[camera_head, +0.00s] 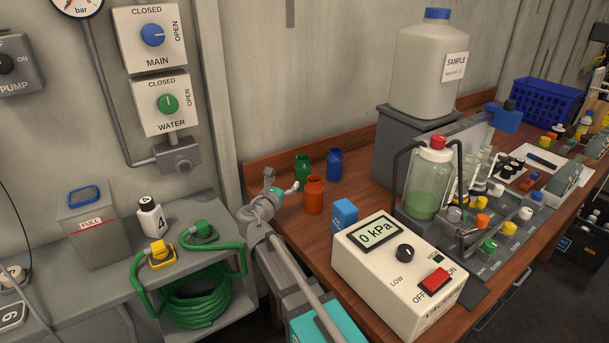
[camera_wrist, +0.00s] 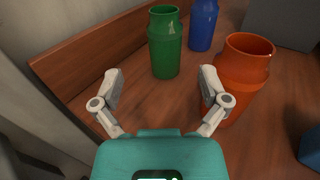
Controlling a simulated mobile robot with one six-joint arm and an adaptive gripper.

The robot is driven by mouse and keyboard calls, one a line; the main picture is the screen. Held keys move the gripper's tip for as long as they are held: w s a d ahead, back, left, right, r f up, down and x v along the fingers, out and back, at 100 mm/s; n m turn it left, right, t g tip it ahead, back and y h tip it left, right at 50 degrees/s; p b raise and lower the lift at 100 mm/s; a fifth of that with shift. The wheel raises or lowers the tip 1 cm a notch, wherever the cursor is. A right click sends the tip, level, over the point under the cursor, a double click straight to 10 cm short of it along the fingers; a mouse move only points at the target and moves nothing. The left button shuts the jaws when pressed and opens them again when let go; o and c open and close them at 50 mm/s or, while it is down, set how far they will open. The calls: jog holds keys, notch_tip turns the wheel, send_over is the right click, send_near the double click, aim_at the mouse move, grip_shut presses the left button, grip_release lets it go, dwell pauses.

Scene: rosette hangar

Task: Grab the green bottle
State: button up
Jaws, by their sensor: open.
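The green bottle (camera_head: 302,168) stands upright on the wooden bench, near its back left corner. In the wrist view the green bottle (camera_wrist: 165,45) is ahead of my gripper (camera_wrist: 160,85), a little beyond the fingertips and roughly in line with the gap between them. My gripper (camera_head: 283,189) is open and empty. It is low over the bench and apart from the green bottle. The right finger is close beside the orange bottle (camera_wrist: 243,72); I cannot tell whether they touch.
A blue bottle (camera_head: 334,163) stands right of the green one, and the orange bottle (camera_head: 314,194) stands nearer. A small blue box (camera_head: 344,214) and a pressure meter box (camera_head: 398,270) are further right.

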aim_at(300, 164)
jog(key=shift+s, duration=0.1)
jog(key=x, duration=0.8)
jog(key=shift+d, duration=0.1)
jog(key=shift+w+d, duration=0.2)
jog(key=shift+w, duration=0.1)
jog(key=shift+w, duration=0.1)
jog(key=shift+x, duration=2.5)
jog(key=shift+d+r, duration=0.15)
jog(key=shift+d, duration=0.05)
jog(key=c, duration=1.1)
